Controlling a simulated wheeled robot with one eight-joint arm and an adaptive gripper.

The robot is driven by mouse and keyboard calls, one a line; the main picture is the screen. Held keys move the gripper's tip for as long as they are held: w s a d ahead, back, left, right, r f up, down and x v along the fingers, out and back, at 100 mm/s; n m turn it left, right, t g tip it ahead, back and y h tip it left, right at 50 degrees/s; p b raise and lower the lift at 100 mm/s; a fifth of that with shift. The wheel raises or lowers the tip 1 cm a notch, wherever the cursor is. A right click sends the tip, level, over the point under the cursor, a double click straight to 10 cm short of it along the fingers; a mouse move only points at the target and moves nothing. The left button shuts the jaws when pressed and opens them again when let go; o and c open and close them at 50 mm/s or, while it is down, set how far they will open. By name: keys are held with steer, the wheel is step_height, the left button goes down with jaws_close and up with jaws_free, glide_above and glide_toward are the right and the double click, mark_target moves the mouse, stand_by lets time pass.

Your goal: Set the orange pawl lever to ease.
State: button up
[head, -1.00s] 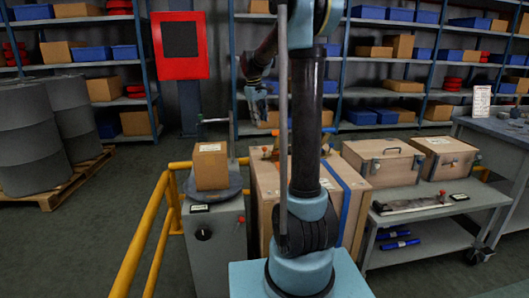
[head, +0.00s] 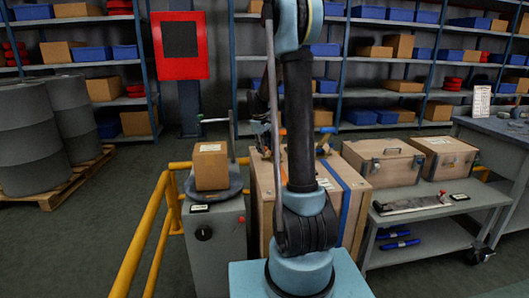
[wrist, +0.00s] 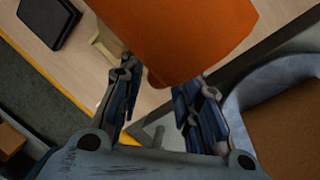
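A large orange part (wrist: 185,35), which looks like the pawl lever's handle, fills the top middle of the wrist view, very close to the camera. My gripper (wrist: 163,80) has its two fingers spread, one on each side of the orange part's lower end. Whether either finger touches it I cannot tell. My arm hides most of the crate top and my gripper there. The lever's setting marks are not readable.
A cardboard box (head: 210,167) sits on a round plate on a grey cabinet (head: 215,250), left of the crate. A yellow rail (head: 140,245) runs along the left. A trolley (head: 440,203) with two wooden cases stands at right.

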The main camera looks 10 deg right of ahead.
steer(key=shift+d+f, duration=0.15)
steer(key=shift+f, duration=0.7)
